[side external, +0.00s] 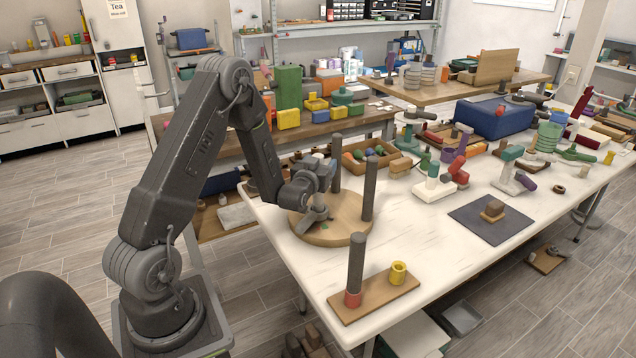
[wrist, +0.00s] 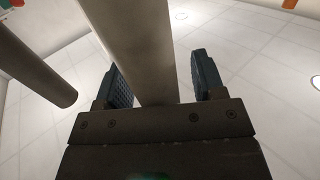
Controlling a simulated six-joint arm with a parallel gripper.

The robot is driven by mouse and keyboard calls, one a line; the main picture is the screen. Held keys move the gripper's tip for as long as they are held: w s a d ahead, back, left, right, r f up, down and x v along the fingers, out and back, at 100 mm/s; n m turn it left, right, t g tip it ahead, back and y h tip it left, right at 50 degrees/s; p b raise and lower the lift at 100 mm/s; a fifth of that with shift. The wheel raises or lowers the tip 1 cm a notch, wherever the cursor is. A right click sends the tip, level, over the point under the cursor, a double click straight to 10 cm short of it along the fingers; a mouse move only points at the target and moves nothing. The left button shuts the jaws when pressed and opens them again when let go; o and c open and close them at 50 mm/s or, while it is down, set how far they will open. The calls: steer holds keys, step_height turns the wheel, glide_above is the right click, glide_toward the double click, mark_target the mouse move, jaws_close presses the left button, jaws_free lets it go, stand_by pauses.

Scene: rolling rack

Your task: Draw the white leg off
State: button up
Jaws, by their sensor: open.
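The white leg (wrist: 138,35) is a thick pale cylinder in the wrist view. It runs between the two dark jaws of my gripper (wrist: 162,80), which stand apart with visible room to the leg at the right jaw. In the side external view my gripper (side external: 322,174) is low over the left part of the round wooden base (side external: 348,232), and my wrist hides most of the white leg. Two dark legs (side external: 370,190) (side external: 336,160) stand upright on the base. A dark leg (wrist: 35,65) also shows left of the jaws in the wrist view.
A wooden board (side external: 380,300) at the front holds an upright dark post (side external: 356,262) in a red collar and a yellow cup (side external: 398,273). A wooden tray (side external: 362,164) of small pieces stands behind the base. A dark mat (side external: 478,234) lies to the right.

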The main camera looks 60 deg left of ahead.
steer(key=c, duration=1.1)
steer(key=shift+o, duration=0.2)
steer(key=shift+r, duration=0.15)
steer(key=s+a+r, duration=0.6)
steer(key=s+r, duration=0.4)
steer(key=shift+r, duration=0.35)
